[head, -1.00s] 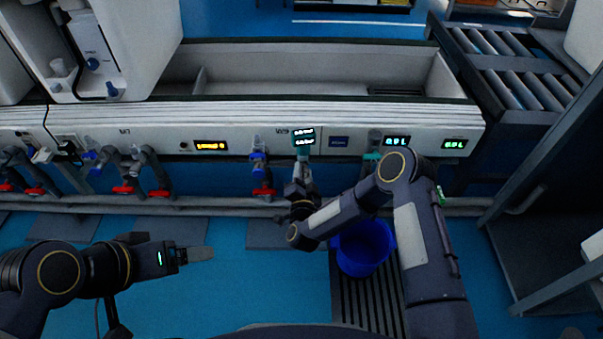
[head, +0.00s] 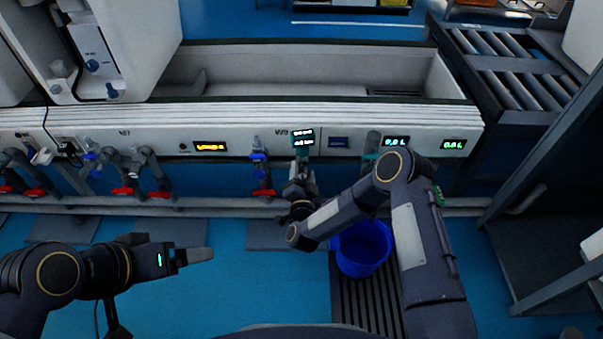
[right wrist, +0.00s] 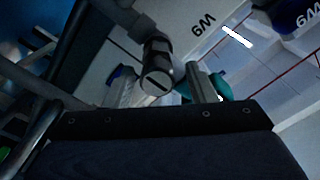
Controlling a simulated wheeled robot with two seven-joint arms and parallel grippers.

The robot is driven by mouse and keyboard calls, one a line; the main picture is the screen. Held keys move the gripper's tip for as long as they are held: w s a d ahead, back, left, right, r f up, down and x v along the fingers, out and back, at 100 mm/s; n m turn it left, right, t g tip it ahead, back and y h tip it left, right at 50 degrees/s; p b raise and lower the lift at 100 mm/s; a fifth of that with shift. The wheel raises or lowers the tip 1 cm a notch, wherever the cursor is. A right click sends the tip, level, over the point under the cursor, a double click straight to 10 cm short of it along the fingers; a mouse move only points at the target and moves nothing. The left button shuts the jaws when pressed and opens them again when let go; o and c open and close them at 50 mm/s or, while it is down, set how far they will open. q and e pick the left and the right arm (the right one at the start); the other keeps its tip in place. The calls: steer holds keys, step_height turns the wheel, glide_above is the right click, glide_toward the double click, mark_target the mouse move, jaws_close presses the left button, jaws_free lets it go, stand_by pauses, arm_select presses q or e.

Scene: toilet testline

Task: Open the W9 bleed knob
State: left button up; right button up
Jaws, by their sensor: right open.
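An upside-down W9 label (right wrist: 203,23) is on the panel beyond. A teal part (right wrist: 219,88) shows beside the right-hand finger, partly hidden. I cannot tell which part is the bleed knob. My left gripper (head: 205,254) is over the floor at lower left, away from the panel, its fingers seen edge-on.
Pipes with red-handled valves (head: 122,190) run along the panel's lower front. A blue bucket (head: 362,248) stands on a dark grate below my right arm. A long trough (head: 300,73) lies behind the panel. Blue floor is open at lower left.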

steer(key=s+p, duration=0.1)
steer(key=s, duration=0.7)
steer(key=shift+p, duration=0.35)
